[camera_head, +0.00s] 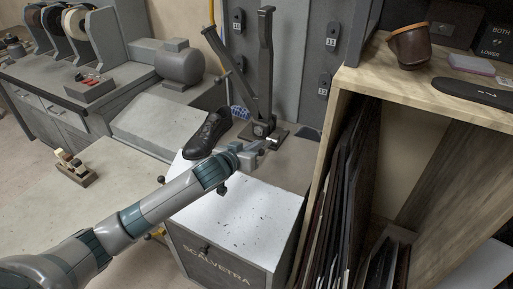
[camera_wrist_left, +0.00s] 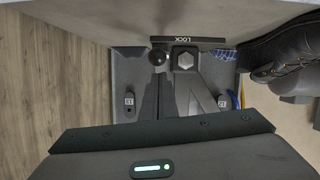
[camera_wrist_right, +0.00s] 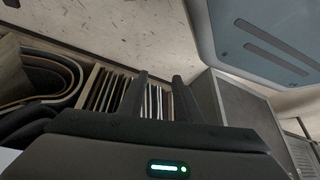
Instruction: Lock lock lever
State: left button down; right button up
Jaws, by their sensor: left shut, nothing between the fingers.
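In the left wrist view, a dark plate marked LOCK (camera_wrist_left: 187,39) lies across the top. My right gripper (camera_wrist_right: 160,78) is open and empty.
A black shoe (camera_head: 209,135) stands left of my left gripper. The white cabinet top (camera_head: 245,215) is clear in front. A wooden rack (camera_head: 330,130) with upright dark sheets stands on the right. A grey motor (camera_head: 180,63) sits on the left bench.

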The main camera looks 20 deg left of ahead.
pick_arm(q)
jog(key=shift+s+f+t+b, duration=0.25)
jog(key=shift+f+t+b, duration=0.25)
jog(key=shift+f+b, duration=0.25)
jog(key=shift+s+b, duration=0.1)
jog(key=shift+b, duration=0.25)
pick_arm(e)
jog(key=shift+s+d+f+g+h, duration=0.15)
jog(key=shift+s+d+f+g, duration=0.35)
jog(key=shift+s+d, duration=0.2)
jog(key=shift+s+d+f+g+h, duration=0.15)
jog(key=shift+s+d+f+g, duration=0.2)
jog(key=shift+s+d+g, duration=0.25)
pick_arm(q)
jog(key=shift+f, duration=0.1)
pick_arm(e)
jog(key=shift+d, duration=0.1)
jog(key=shift+r, duration=0.1)
